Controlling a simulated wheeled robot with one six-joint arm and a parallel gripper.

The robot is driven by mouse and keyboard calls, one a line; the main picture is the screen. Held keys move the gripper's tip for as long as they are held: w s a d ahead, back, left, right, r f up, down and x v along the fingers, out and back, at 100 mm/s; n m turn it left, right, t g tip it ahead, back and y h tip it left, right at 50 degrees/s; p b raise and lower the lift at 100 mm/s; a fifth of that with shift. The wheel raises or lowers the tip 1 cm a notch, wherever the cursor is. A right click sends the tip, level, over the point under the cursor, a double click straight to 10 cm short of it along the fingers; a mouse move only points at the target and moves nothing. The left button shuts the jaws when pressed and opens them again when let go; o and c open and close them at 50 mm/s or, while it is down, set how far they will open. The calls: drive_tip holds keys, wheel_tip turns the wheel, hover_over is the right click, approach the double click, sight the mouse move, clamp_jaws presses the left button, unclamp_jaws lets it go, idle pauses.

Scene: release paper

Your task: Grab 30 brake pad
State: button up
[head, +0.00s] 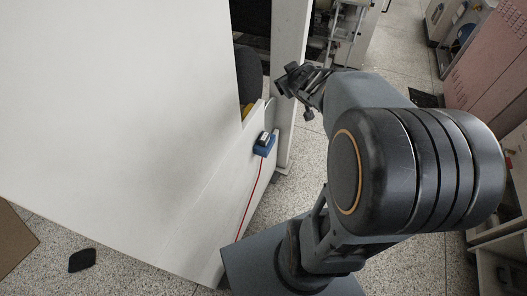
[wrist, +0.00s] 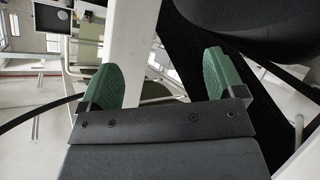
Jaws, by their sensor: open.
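I see no object that I can surely name as a brake pad in either view. A flat black piece with rounded corners (head: 82,260) lies on the speckled floor at the lower left of the head view, and I cannot tell what it is. My gripper (head: 290,84) is at the upper middle, beyond the right edge of the white panel and far from that piece. In the wrist view my gripper (wrist: 163,76) shows two green finger pads wide apart, with nothing held between them.
A large white panel (head: 130,110) fills the left. A blue box (head: 264,144) with a red cable sits at its edge. A brown board (head: 14,246) lies lower left. Pink and grey cabinets (head: 488,65) stand at right. A dark rounded thing (wrist: 255,18) is close in the wrist view.

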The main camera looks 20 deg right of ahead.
wheel_tip(320, 180, down, 6)
drive_tip(key=w+d+n+t+y+b, duration=0.1)
drive_tip(key=w+d+n+y+b, duration=0.1)
drive_tip(key=n+g+y+b, duration=0.4)
drive_tip(key=y+b, duration=0.5)
drive_tip(key=y, duration=0.1)
approach(265, 137)
drive_tip(key=shift+w+a+f+n+b, duration=0.3)
drive_tip(key=shift+w+a+f+b, duration=0.5)
drive_tip(key=shift+w+f+b, duration=0.35)
drive_tip(key=shift+b+x, duration=1.45)
drive_tip(key=shift+x, duration=0.9)
drive_tip(key=shift+w+a+f, duration=0.1)
drive_tip(key=shift+w+a, duration=0.3)
drive_tip(key=shift+a, duration=0.15)
drive_tip(key=shift+c, duration=0.4)
